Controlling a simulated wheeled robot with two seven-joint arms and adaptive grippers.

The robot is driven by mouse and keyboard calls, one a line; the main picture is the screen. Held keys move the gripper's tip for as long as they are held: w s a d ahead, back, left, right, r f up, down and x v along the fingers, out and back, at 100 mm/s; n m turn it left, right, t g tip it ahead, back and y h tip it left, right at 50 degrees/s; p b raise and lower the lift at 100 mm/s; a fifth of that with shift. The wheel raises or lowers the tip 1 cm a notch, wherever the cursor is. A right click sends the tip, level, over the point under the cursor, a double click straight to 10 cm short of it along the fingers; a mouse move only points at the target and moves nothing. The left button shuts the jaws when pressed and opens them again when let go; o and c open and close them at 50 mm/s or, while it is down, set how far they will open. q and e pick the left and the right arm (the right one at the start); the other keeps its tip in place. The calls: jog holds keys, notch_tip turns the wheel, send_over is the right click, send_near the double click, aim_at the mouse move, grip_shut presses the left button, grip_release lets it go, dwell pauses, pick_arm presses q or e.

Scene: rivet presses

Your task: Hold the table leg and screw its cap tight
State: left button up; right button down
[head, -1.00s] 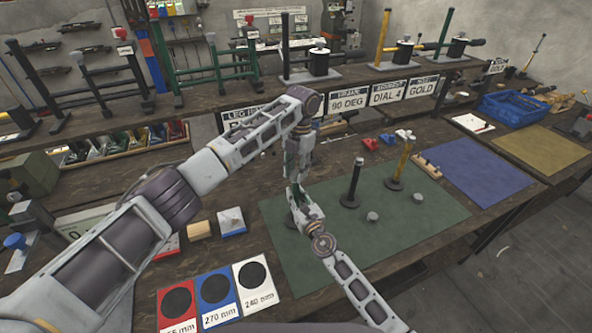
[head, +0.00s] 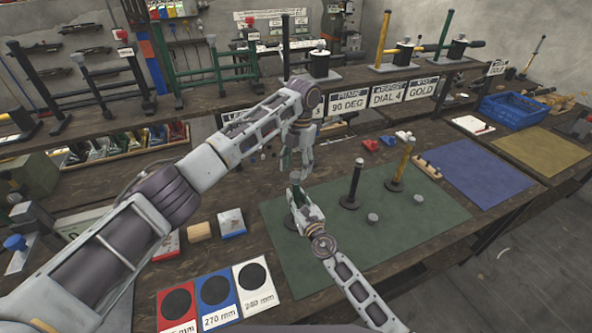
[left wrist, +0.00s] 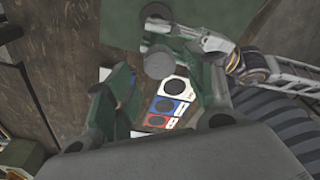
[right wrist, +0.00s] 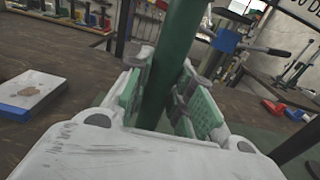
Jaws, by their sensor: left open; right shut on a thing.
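A green table leg (right wrist: 178,60) stands upright between the fingers of my right gripper (right wrist: 162,100), which is shut on it. In the head view my right gripper (head: 296,194) is at the left part of the green mat. My left gripper (head: 291,165) is open just above it, pointing down. In the left wrist view a round grey disc (left wrist: 158,65) lies between and beyond the open fingers, close to my right gripper's fingertips. It looks like the cap on the leg's top, but I cannot tell whether it is seated. The leg is mostly hidden in the head view.
A black leg (head: 353,187) and a yellow leg (head: 401,165) stand on the green mat (head: 400,235). Loose grey pieces (head: 372,217) lie near them. Coloured dial cards (head: 216,297) lie at the front left. A blue mat (head: 482,178) is clear on the right.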

pick_arm(q)
jog(key=shift+r, duration=1.05)
jog(key=shift+c, duration=0.3)
